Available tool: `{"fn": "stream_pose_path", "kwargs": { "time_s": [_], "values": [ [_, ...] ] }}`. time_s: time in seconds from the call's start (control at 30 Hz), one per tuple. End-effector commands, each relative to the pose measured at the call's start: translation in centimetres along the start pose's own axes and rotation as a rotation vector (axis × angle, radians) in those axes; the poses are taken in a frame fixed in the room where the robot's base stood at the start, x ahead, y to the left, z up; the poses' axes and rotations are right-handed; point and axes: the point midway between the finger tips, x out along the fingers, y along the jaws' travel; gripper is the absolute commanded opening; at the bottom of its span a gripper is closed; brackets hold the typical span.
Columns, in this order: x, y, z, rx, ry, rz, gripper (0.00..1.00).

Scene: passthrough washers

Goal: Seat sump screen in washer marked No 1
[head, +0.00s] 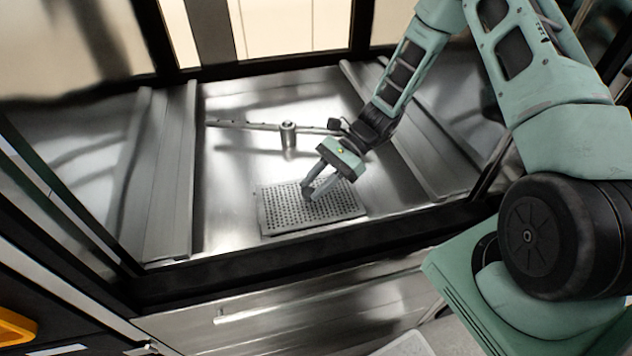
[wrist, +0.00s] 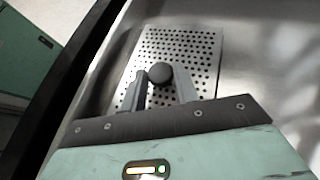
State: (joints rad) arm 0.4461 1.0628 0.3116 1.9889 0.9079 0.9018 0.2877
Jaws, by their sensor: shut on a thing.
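The sump screen (head: 285,214) is a flat perforated metal plate with a round dark knob. It lies low over the shiny washer floor (head: 235,225), near the front edge, in the head view. My gripper (head: 313,194) reaches down over the screen from the upper right and is shut on its knob. In the wrist view the screen (wrist: 185,50) spreads out beyond the fingers, and the knob (wrist: 160,73) sits between the fingertips. The recess beneath the screen is hidden, and I cannot tell whether the screen lies flush. No number marking is readable.
A spray arm with a central hub (head: 288,135) stands behind the screen. Metal rails (head: 170,170) run along the left side, with more rails (head: 425,150) on the right. A dark front sill (head: 280,265) borders the chamber. The floor left of the screen is clear.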

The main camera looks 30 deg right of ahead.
Motion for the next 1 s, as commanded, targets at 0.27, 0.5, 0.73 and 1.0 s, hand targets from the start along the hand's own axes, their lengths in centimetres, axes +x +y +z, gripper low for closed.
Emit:
{"fn": "stream_pose_path", "kwargs": {
  "time_s": [0.27,0.5,0.73,1.0],
  "values": [
    [0.0,0.0,0.1,-0.001,-0.001,0.000,0.00],
    [0.2,0.0,-0.3,0.000,-0.002,0.000,0.00],
    [0.6,0.0,-1.1,-0.001,-0.002,0.000,0.00],
    [1.1,0.0,-2.0,-0.001,-0.002,0.000,0.00]
  ]
}}
